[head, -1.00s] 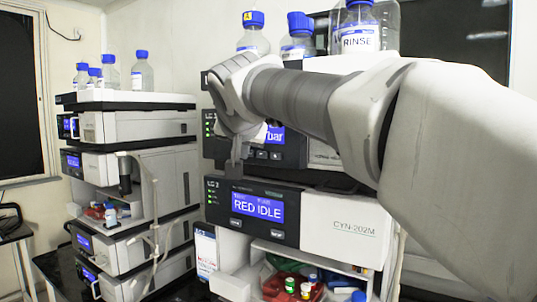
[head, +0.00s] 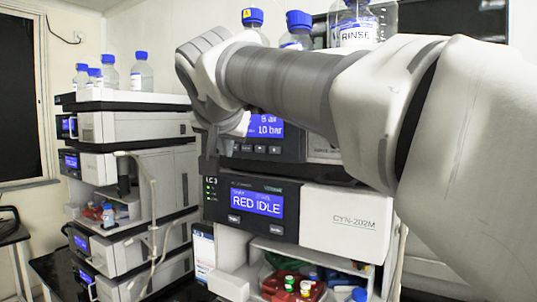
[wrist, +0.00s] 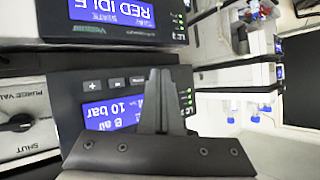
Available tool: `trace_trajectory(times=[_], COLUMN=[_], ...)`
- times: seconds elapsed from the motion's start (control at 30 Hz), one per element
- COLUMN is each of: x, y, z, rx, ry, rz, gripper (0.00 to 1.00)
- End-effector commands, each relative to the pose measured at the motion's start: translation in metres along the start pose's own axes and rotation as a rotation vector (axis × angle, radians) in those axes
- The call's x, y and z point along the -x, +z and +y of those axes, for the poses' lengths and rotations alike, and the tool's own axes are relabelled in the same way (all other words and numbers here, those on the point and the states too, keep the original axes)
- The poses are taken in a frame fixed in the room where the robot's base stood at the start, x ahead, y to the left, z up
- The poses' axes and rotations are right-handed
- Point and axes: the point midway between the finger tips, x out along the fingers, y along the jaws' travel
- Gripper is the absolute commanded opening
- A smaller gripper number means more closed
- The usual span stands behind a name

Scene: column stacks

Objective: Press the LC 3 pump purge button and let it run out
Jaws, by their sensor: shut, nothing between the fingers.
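The pump module (head: 320,150) sits in the near stack, its blue display (head: 265,126) reading a line like "air" above "10 bar". A row of small buttons (head: 260,149) lies under the display. In the wrist view the panel is upside down, with a plus button (wrist: 92,86) and others beside it; the fingers cover the row's end nearest the green lights. My gripper (head: 208,168) is shut and empty at the panel's left edge. In the wrist view its fingertips (wrist: 160,74) are in front of the panel; contact cannot be told. The purge button's label is not readable.
Below is a module with a "RED IDLE" display (head: 257,202), marked LC 3 at its left. A purge valve knob (wrist: 17,123) is beside the pump panel. Bottles, including RINSE (head: 357,33), stand on top. Another stack (head: 135,140) is at the left.

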Motion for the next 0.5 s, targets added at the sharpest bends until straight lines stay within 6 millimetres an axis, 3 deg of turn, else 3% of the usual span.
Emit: trace_trajectory(times=[0.23, 0.5], x=[0.013, 0.015], y=[0.010, 0.010], z=[-0.009, -0.010], rx=[0.000, 0.000], ry=[0.001, 0.001], rz=[0.001, 0.000], gripper=[0.00, 0.00])
